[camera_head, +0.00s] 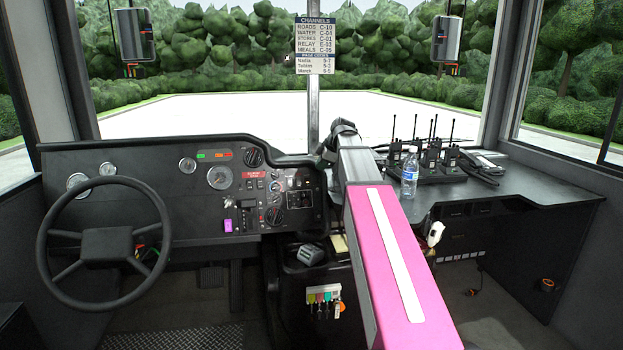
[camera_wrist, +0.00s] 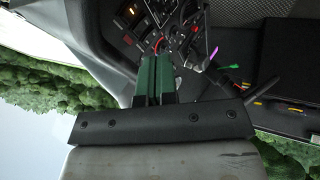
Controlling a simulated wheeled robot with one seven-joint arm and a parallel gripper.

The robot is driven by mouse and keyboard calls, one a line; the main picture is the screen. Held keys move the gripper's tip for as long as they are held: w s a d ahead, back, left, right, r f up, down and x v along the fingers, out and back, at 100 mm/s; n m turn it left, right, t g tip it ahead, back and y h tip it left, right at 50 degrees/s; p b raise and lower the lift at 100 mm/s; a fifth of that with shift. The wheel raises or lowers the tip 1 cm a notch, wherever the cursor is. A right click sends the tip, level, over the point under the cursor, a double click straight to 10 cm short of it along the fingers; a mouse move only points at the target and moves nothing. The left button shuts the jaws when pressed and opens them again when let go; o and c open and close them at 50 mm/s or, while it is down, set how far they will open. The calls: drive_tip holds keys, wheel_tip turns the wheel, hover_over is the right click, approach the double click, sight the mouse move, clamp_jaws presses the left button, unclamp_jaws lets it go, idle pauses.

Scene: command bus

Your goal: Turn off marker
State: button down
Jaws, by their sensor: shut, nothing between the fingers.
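The dashboard switch panel (camera_head: 262,195) is right of the steering wheel, with small switches, round knobs and a red label. No switch label is readable, so I cannot tell which one is the marker switch. The panel also shows in the wrist view (camera_wrist: 178,27), turned on its side. A small switch there is lit amber (camera_wrist: 133,10); others look dark or red. My gripper (camera_wrist: 153,58) is shut and empty, its green fingers pointing at the panel. Whether the tips touch it I cannot tell. In the head view my arm hides most of the gripper.
The steering wheel (camera_head: 106,233) stands at the left. On the right counter are a water bottle (camera_head: 410,175) and several radios in a charger (camera_head: 436,163). A purple-topped lever (camera_head: 228,225) is at the panel's lower left. Coloured keys (camera_head: 323,298) hang below.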

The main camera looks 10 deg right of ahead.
drive_tip(key=shift+w+d+r, duration=0.15)
drive_tip(key=shift+r, duration=0.4)
approach(308, 183)
drive_tip(key=s+a+f, duration=0.1)
drive_tip(key=a+f, duration=0.2)
drive_tip(key=f, duration=0.1)
drive_tip(key=shift+w+a+f, duration=0.1)
drive_tip(key=shift+w+f, duration=0.15)
drive_tip(key=shift+w, duration=0.65)
drive_tip(key=shift+w+f, duration=0.2)
drive_tip(key=shift+w, duration=0.7)
